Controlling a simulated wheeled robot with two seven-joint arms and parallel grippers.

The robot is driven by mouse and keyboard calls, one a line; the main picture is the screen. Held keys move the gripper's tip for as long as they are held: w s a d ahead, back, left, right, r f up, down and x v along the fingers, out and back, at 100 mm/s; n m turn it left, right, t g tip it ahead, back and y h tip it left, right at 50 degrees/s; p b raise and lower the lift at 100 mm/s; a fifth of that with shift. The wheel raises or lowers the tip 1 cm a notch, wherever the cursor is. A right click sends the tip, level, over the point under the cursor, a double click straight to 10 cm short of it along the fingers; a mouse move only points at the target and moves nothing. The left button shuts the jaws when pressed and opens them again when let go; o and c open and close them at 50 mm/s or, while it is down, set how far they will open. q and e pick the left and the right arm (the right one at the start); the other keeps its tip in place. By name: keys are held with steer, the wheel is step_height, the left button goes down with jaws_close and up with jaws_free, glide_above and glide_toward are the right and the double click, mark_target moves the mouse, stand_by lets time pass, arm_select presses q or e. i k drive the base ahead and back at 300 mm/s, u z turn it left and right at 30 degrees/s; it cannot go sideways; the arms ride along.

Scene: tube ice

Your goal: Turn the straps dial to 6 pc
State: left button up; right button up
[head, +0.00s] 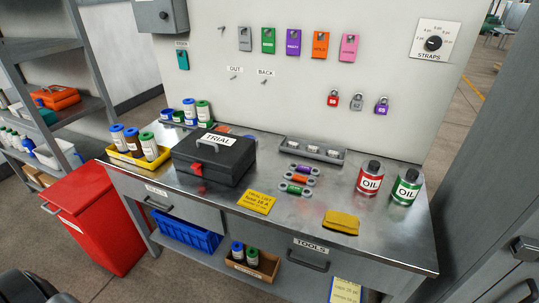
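The straps dial (433,43) is a round black knob on a white plate at the upper right of the wall panel. The plate carries several small "pc" marks around the knob and the label "STRAPS" below it. The marks are too small to read surely, and I cannot tell which one the knob points to. Neither of my grippers shows in the head view, and nothing touches the dial.
Below the dial, a metal workbench (325,235) holds a black TRIAL case (215,165), a yellow tray (120,160) with tubes, red and green OIL cans (369,178), and a yellow cloth (341,222). Padlocks (357,101) and coloured tags (293,42) hang left of the dial.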

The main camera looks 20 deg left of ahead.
mark_target(433, 43)
steer(key=k, duration=1.25)
steer(key=z, duration=0.85)
steer(key=i, duration=0.75)
steer(key=z, duration=0.8)
steer(key=i, duration=0.95)
steer(key=u, duration=0.65)
steer(key=i, duration=0.75)
steer(key=u, duration=0.7)
